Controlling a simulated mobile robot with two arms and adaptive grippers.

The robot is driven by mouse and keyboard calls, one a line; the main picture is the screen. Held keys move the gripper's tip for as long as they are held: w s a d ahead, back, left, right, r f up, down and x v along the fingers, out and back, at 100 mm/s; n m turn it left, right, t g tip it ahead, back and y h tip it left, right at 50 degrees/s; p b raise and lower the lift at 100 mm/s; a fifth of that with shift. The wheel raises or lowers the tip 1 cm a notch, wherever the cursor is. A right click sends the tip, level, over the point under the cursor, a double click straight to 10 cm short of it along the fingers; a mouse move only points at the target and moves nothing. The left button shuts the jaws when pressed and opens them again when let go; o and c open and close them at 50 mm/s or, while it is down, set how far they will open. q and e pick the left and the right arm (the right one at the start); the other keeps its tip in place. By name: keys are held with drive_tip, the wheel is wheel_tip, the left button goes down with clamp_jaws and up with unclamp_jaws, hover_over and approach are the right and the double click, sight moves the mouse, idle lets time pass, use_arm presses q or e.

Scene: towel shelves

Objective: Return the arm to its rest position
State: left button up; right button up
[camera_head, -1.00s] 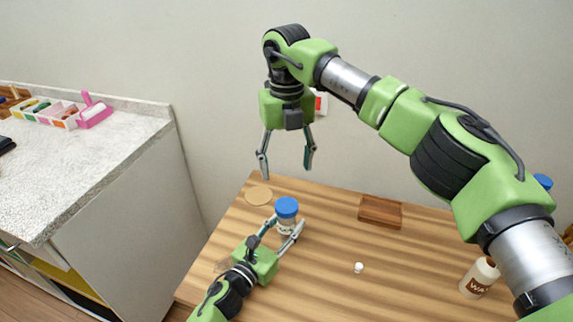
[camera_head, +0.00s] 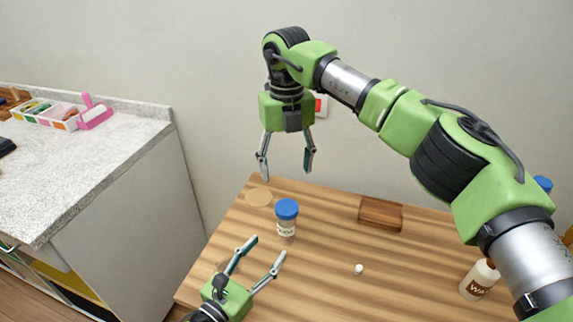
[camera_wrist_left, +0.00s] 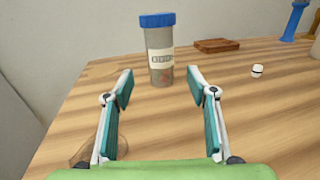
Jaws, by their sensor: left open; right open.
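My left gripper (camera_head: 264,252) is open and empty, low over the front left part of the wooden table. A clear jar with a blue lid and a pale label (camera_head: 286,222) stands upright beyond its fingertips, apart from them. In the left wrist view the jar (camera_wrist_left: 159,50) stands ahead of the two spread fingers (camera_wrist_left: 158,80). My right gripper (camera_head: 287,168) is open and empty, pointing down, and in the picture it sits above the back left of the table.
On the table (camera_head: 330,270) are a round coaster (camera_head: 258,197), a brown wooden block (camera_head: 380,213), a small white item (camera_head: 359,269) and a white bottle (camera_head: 479,280) beside my right arm. A grey counter (camera_head: 70,165) with a tray (camera_head: 58,113) stands at left.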

use_arm(q)
drive_tip(key=shift+v, duration=0.85)
drive_tip(key=shift+r, duration=0.1)
